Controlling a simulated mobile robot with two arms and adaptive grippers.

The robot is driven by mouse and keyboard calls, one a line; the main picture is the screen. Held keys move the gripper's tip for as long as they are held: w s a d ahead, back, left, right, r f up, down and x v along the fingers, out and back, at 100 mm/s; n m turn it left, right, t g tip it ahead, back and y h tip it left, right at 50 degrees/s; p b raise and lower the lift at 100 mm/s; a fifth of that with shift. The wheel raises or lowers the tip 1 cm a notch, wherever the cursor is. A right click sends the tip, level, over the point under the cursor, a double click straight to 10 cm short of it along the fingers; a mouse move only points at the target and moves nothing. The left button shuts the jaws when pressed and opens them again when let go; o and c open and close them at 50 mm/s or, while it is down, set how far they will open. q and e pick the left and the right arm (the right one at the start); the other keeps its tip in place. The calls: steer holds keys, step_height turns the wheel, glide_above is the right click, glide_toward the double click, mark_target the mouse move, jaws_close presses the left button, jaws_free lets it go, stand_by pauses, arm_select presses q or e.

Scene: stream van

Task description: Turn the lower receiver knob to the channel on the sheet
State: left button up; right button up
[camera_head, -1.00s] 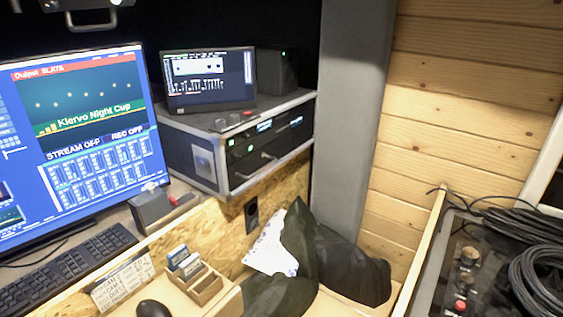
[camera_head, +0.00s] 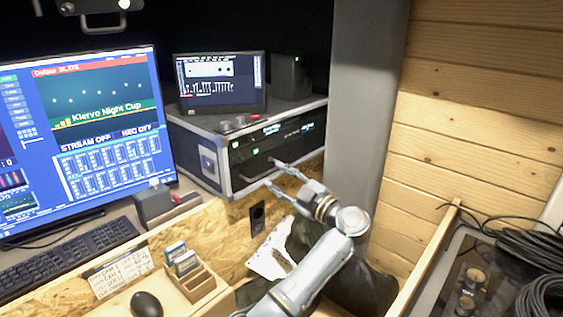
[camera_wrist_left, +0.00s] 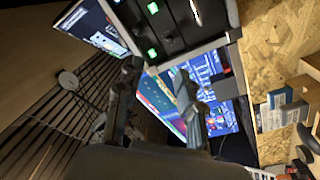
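The rack case (camera_head: 212,172) stands on the desk corner, with two dark receiver units in its front. The upper unit (camera_head: 290,130) has lit displays, and the lower receiver (camera_head: 262,162) has a green light at its left. Its knob is too small to make out. My left gripper (camera_head: 272,174) is open and empty in front of the lower unit, its fingers toward the rack and apart from each other. The left wrist view shows both fingers (camera_wrist_left: 158,82) below the rack face (camera_wrist_left: 170,30) with its green lights. A printed white sheet (camera_head: 268,262) is partly hidden by my arm.
A large monitor (camera_head: 100,130) and keyboard (camera_head: 70,255) are at left. A labelled card (camera_head: 118,272), a small wooden box (camera_head: 197,282) and a mouse (camera_head: 146,304) are on the lower shelf. A grey pillar (camera_head: 362,110) stands right of the rack.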

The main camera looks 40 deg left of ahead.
mark_target(243, 160)
arm_select(q)
steer(key=shift+g+h, duration=0.4)
steer(key=shift+h, duration=0.1)
steer(key=a, duration=0.4)
steer(key=w+a+p, duration=0.1)
steer(key=a, duration=0.3)
steer(key=a+p, duration=0.1)
steer(key=a, duration=0.4)
steer(key=shift+w, duration=0.2)
arm_select(e)
steer(key=shift+s+r, duration=0.15)
steer(key=shift+r, duration=0.35)
steer(key=shift+s+r, duration=0.15)
steer(key=shift+r, duration=0.35)
arm_select(q)
jaws_close()
arm_select(e)
steer(key=shift+d, duration=0.25)
